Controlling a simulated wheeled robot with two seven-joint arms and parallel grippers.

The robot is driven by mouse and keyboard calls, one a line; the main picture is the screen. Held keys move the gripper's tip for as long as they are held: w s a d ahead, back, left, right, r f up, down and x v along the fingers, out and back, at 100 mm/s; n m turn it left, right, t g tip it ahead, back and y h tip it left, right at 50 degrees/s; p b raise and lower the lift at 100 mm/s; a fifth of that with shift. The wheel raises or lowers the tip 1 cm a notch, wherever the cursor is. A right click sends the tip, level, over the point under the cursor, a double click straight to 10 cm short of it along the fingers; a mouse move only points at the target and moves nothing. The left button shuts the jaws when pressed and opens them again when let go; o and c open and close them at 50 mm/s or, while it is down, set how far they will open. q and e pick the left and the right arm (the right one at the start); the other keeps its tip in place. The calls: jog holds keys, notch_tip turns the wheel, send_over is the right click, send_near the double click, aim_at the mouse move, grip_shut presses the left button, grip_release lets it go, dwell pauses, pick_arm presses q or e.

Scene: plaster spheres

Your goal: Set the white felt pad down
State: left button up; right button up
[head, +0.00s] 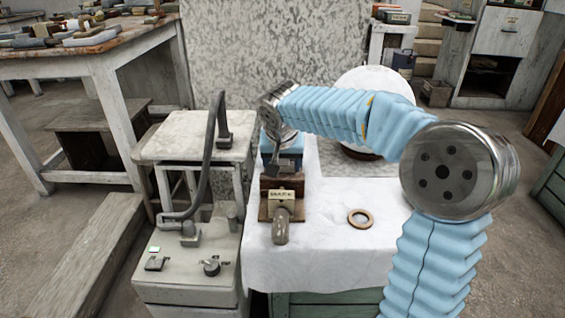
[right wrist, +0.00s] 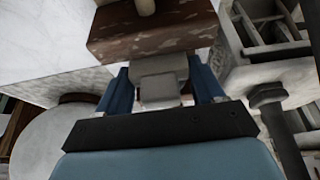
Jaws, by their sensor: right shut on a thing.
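My right gripper (head: 280,160) points down over the back of the white-covered table, partly hidden by its own wrist in the head view. In the right wrist view its blue fingers (right wrist: 160,86) are shut on a pale grey piece (right wrist: 164,66), which looks to be the white felt pad in shade. A brown wooden block (head: 283,184) stands just in front of the gripper; it also shows in the right wrist view (right wrist: 150,32). I cannot tell whether the held piece touches anything below. My left gripper is not in view.
A labelled wooden piece (head: 282,198) with a rounded handle and a wooden ring (head: 360,218) are on the white-covered table (head: 330,260). A large white round form (head: 375,82) stands behind. A grey cabinet (head: 190,268) with a bent dark arm stands left.

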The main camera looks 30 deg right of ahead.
jog(key=shift+f+b, duration=0.65)
jog(key=shift+f, duration=0.05)
dwell(0.4)
jog(key=o, duration=1.1)
jog(key=shift+r, duration=0.1)
jog(key=shift+r+p, duration=1.55)
jog(key=shift+r, duration=0.4)
